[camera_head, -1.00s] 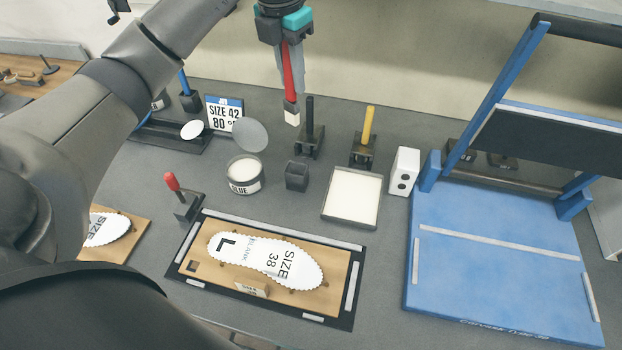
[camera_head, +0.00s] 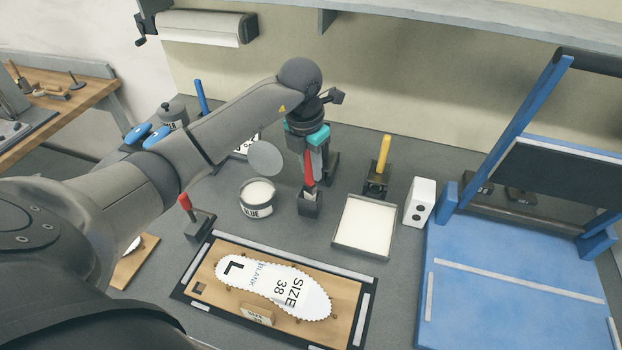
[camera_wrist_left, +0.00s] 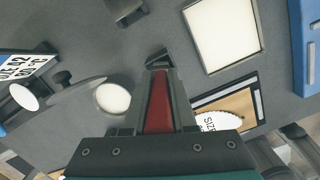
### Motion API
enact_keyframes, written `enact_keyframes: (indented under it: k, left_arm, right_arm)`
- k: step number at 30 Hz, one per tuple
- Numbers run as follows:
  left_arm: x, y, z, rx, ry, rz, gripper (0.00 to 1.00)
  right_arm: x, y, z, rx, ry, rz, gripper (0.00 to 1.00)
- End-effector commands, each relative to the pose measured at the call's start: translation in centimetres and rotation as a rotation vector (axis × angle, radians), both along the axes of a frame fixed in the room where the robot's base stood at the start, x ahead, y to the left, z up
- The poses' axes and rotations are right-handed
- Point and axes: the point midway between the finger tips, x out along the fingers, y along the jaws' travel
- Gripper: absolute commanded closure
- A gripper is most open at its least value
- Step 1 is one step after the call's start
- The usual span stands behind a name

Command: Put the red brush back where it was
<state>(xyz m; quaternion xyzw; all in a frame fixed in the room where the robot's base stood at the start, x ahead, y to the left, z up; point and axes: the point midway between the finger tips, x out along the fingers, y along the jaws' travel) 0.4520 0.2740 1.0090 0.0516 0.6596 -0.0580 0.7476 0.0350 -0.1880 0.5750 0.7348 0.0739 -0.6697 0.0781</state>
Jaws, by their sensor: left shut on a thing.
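The red brush (camera_head: 309,170) points bristles-down at the small dark square cup (camera_head: 310,207). Its pale lower end shows at the cup's mouth; I cannot tell how deep it sits. My left gripper (camera_head: 310,178) is shut on the brush's red handle from above. In the left wrist view the red handle (camera_wrist_left: 158,105) lies between the fingers, with part of the dark cup (camera_wrist_left: 158,57) just beyond the tips. My right gripper is not in view.
The glue tin (camera_head: 257,197), with its round lid raised, stands left of the cup. A white-bottomed tray (camera_head: 365,226) is at the right. A black-handled tool is partly hidden behind my gripper. The insole board (camera_head: 340,275) lies in front.

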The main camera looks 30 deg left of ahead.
Motion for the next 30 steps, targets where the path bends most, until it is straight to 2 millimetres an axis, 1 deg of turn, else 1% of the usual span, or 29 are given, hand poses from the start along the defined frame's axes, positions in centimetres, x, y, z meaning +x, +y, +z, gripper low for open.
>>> enact_keyframes:
  k: [6,7,9,15,19,20,27,30]
  left_arm:
    - [-0.1,-0.1,-3.3,-0.002,0.004,0.0,1.0]
    - [-0.1,-0.1,-3.6,-0.002,0.004,0.0,1.0]
    - [-0.1,0.0,-3.9,0.0,0.002,0.0,1.0]
    - [0.0,0.0,-3.9,0.0,0.001,-0.001,1.0]
    - [0.0,0.0,-4.2,0.0,0.001,-0.001,1.0]
    - [0.0,0.0,-4.2,0.0,0.001,-0.001,0.73]
    - [-0.1,0.0,-4.1,0.0,0.002,-0.001,0.46]
    - [-0.1,0.0,-4.1,0.0,0.002,-0.001,0.45]
  right_arm:
    - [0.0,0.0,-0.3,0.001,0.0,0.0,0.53]
    - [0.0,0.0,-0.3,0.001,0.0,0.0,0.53]
    - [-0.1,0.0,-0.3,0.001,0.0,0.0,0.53]
    - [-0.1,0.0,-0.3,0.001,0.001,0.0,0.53]
    - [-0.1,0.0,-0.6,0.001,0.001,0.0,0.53]
    - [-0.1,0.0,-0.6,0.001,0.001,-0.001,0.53]
    - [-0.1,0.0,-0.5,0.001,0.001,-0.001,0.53]
    - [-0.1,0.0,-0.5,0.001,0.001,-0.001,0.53]
